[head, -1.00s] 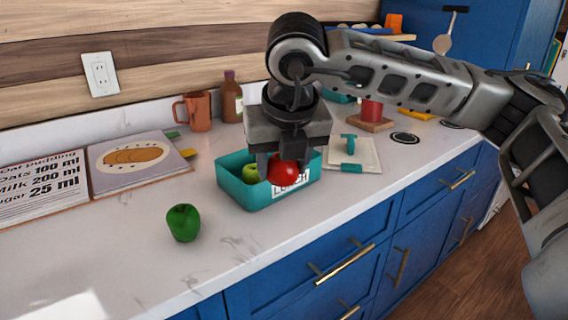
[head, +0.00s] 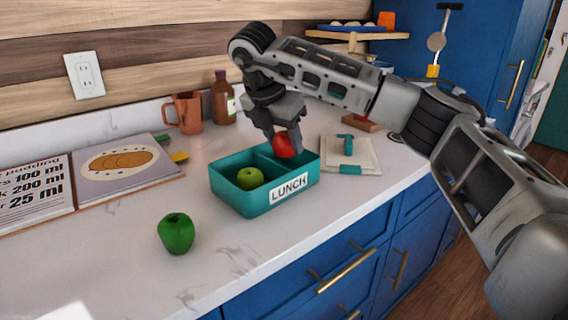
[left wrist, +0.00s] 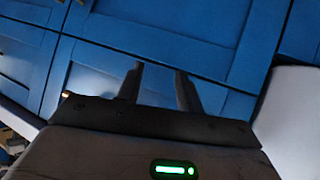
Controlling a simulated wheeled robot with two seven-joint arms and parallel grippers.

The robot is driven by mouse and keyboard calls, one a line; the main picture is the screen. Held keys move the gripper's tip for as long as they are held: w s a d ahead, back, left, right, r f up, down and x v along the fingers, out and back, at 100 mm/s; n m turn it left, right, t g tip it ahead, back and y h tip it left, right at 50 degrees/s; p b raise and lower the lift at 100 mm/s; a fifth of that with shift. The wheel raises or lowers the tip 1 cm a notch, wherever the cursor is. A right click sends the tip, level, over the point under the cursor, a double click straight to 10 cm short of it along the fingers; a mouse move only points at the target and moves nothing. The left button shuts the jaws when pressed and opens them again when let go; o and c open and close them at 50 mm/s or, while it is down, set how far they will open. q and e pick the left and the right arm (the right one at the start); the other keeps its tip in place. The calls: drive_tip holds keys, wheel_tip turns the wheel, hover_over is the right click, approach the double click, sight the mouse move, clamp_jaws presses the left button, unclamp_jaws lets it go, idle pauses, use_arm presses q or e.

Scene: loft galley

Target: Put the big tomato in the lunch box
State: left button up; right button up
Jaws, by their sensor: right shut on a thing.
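The big red tomato (head: 284,146) is between the fingers of my right gripper (head: 283,143), which is shut on it. The gripper holds it over the back right part of the teal lunch box (head: 232,196), above the right compartment. I cannot tell whether the tomato touches the box. The lunch box stands open on the counter with a LUNCH label on its front and a divider inside. A small green apple-like fruit (head: 250,179) lies in its left compartment. My left gripper (left wrist: 160,82) shows only in the left wrist view, fingers apart and empty, in front of blue cabinets.
A green pepper (head: 176,233) stands on the counter left of the box. An open cookbook (head: 120,165), an orange mug (head: 184,112) and a brown bottle (head: 222,100) are behind. A pale board (head: 350,156) lies right of the box.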

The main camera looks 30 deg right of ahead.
sight(284, 144)
drive_tip(key=shift+w+d+f, duration=0.35)
drive_tip(key=shift+w+f, duration=0.1)
drive_tip(key=shift+f, duration=0.15)
drive_tip(key=shift+w+d+f, duration=0.3)
drive_tip(key=shift+w+f, duration=0.1)
drive_tip(key=shift+f, duration=0.2)
drive_tip(key=x, duration=0.1)
drive_tip(key=p+x, duration=0.1)
drive_tip(key=x, duration=0.1)
drive_tip(key=shift+w+a+f, duration=0.1)
drive_tip(key=shift+a+f, duration=0.05)
drive_tip(key=shift+a, duration=0.15)
drive_tip(key=shift+f, duration=0.45)
drive_tip(key=o, duration=1)
drive_tip(key=shift+f, duration=0.1)
drive_tip(key=v, duration=1.2)
drive_tip(key=shift+b, duration=0.3)
